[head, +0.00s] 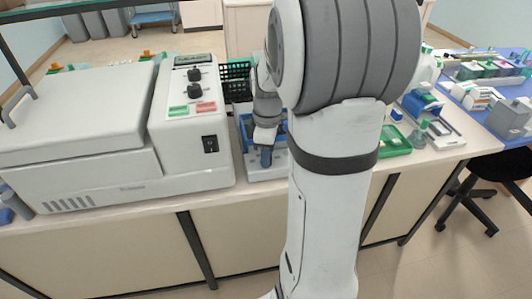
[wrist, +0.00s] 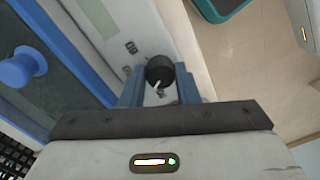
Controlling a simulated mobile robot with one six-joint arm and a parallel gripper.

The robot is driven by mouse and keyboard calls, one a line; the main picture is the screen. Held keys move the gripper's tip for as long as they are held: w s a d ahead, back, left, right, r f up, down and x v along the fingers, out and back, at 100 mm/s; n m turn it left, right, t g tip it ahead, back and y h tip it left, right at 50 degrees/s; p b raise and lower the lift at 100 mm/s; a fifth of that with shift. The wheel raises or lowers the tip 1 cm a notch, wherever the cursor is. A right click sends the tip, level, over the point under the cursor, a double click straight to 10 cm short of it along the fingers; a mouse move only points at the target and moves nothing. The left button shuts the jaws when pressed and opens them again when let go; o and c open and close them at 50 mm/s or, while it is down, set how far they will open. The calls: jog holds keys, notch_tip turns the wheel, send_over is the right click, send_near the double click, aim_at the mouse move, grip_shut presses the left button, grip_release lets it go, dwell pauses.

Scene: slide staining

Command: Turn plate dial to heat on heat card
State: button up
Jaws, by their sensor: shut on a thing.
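The plate dial is a black round knob (wrist: 160,68) with a white pointer line, on the pale front panel (wrist: 115,28) of a small device. In the wrist view the pointer points down and slightly left. Small dark marks (wrist: 131,47) sit around the dial, too small to read, so I cannot tell which is the heat card. My gripper (wrist: 159,75) is shut on the dial, one blue-grey finger on each side. In the head view my gripper (head: 266,157) is at the front of the device (head: 262,174), and the dial is hidden.
A black mesh basket (head: 236,78) is behind. A green tray (head: 394,141) is right of my arm. A blue knob (wrist: 22,67) shows in the wrist view.

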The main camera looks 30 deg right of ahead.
jog(key=shift+m, duration=1.1)
jog(key=shift+r, duration=0.1)
jog(key=o, duration=1)
jog(key=r, duration=0.7)
jog(key=shift+w+d+r, duration=0.1)
jog(key=shift+d+r, duration=0.1)
jog(key=shift+r, duration=0.15)
